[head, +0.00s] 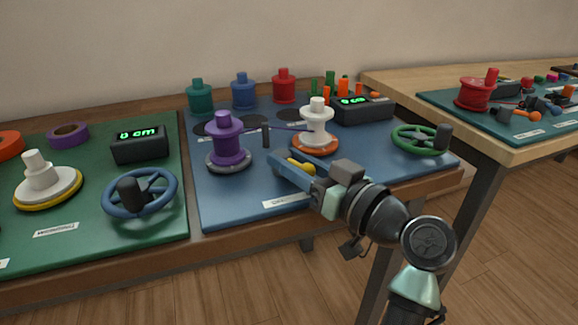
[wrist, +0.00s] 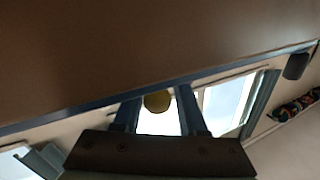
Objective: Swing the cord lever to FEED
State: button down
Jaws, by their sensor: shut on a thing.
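The cord lever's yellow handle (head: 301,168) shows at the front of the blue board, just in front of the white spool (head: 317,123) on its orange base. My gripper (head: 284,165) reaches in from the front right and is shut on the handle. In the wrist view the round yellow knob (wrist: 157,101) sits between the two fingers of my gripper (wrist: 156,96). The lever's pivot and any FEED mark are hidden or too small to read. A purple spool (head: 223,137) on a grey base stands left of the white one, with a purple cord (head: 275,127) running between them.
A dark post (head: 265,136) stands beside the cord. A display box (head: 362,108) and a green handwheel (head: 421,139) are on the right of the blue board (head: 232,200). Teal, blue and red bobbins line its back. A green board (head: 100,247) with a blue handwheel (head: 141,194) lies left.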

jog(key=shift+w+d+f+n+g+y+b, duration=0.1)
jog(key=shift+w+d+n+g+y+b, duration=0.1)
jog(key=shift+n+g+y, duration=0.25)
jog(key=shift+w+d+n+g+y+b, duration=0.1)
jog(key=shift+n+g+y+b, duration=0.05)
jog(key=shift+n+g+y, duration=0.25)
jog(key=shift+g+y, duration=0.25)
jog(key=c, duration=0.6)
grip_release()
jog(key=shift+a, duration=0.1)
jog(key=shift+s+d, duration=0.35)
jog(key=shift+d, duration=0.05)
jog(key=p+v, duration=0.3)
jog(key=v, duration=0.9)
